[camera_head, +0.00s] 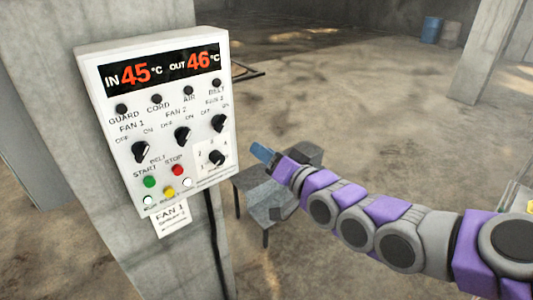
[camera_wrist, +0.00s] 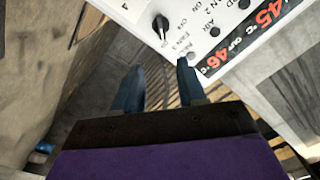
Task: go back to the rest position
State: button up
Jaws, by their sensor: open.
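My gripper (camera_head: 262,153) is at the end of my purple and grey arm, just right of the control panel's lower right side in the head view. In the wrist view my gripper (camera_wrist: 158,88) shows two blue-grey fingers spread apart with nothing between them. The white control panel (camera_head: 165,110) hangs on a concrete pillar, with a display reading IN 45 °C and OUT 46 °C. It has several black knobs, a green START button and a red STOP button. The panel (camera_wrist: 235,35) also shows beyond the fingertips in the wrist view. I cannot tell the exact gap between fingertips and panel.
The concrete pillar (camera_head: 190,250) stands behind the panel, with a black cable running down it. A small grey table (camera_head: 258,205) stands behind my arm. Barrels (camera_head: 431,30) and another pillar (camera_head: 490,50) are far back. The floor between is largely clear.

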jog(key=s+d+f+n+g+h+b, duration=0.1)
jog(key=s+f+g+h+b, duration=0.15)
jog(key=f, duration=0.35)
jog(key=s+d+f+g+h+b, duration=0.1)
jog(key=s+d+f+g+h, duration=0.2)
jog(key=f, duration=0.4)
jog(key=s+f+n+g+h+b, duration=0.1)
jog(key=s+f+g, duration=0.1)
jog(key=s+f, duration=0.3)
jog(key=s+d+f+g+h+b, duration=0.1)
jog(key=s+f+g+b, duration=0.1)
jog(key=s, duration=0.6)
jog(key=s+d+f+g+h+b, duration=0.1)
jog(key=s+d+f+g, duration=0.1)
jog(key=s, duration=0.6)
jog(key=s+d+f+g+h+b, duration=0.1)
jog(key=s+f+g, duration=0.3)
jog(key=s, duration=0.5)
jog(key=shift+d+m+g+b, duration=0.3)
jog(key=shift+d+g+b, duration=0.3)
jog(key=shift+b, duration=0.2)
jog(key=shift+h, duration=0.25)
